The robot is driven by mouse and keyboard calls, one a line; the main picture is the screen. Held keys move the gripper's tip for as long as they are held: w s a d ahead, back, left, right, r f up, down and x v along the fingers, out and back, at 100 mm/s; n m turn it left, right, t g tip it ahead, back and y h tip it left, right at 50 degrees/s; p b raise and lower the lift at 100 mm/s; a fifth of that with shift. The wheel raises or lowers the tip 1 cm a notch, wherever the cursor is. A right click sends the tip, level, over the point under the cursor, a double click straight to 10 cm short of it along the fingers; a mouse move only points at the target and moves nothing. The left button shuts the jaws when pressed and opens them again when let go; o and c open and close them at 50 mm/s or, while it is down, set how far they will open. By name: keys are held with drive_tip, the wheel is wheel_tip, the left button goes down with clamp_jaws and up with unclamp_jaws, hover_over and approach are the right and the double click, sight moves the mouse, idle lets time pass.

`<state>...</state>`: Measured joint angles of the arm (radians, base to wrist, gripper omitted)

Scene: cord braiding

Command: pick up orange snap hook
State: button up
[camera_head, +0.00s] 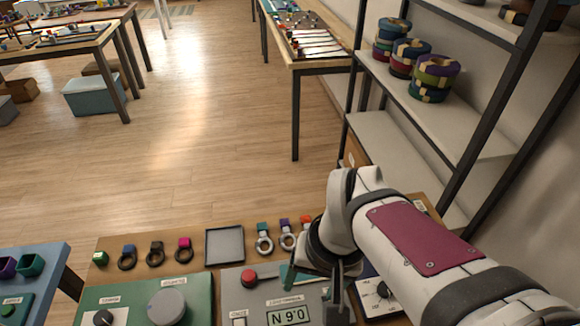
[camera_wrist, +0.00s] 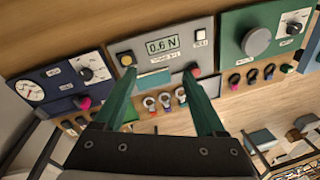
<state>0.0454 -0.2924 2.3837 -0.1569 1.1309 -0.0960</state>
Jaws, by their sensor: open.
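The orange snap hook (camera_head: 306,222) stands at the right end of a row of snap hooks at the bench's far edge, partly hidden behind my arm. The fingers are partly hidden in the head view.
The grey panel (camera_head: 258,305) has a red knob (camera_head: 249,278) and a display. An empty square tray (camera_head: 225,246) lies left of the hooks, then several dark rings with coloured tops. A green panel (camera_head: 200,292) is at left. A shelf rack (camera_head: 430,115) stands at right.

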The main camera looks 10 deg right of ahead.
drive_tip(key=w+d+f+n+t, duration=0.1)
drive_tip(key=w+d+f, duration=0.1)
drive_tip(key=w, duration=0.7)
drive_tip(key=n+t+h, duration=0.1)
drive_tip(key=n+t, duration=0.1)
drive_tip(key=n, duration=0.1)
approach(306, 219)
drive_tip(key=x, duration=0.8)
drive_tip(key=shift+f, duration=0.2)
clamp_jaws()
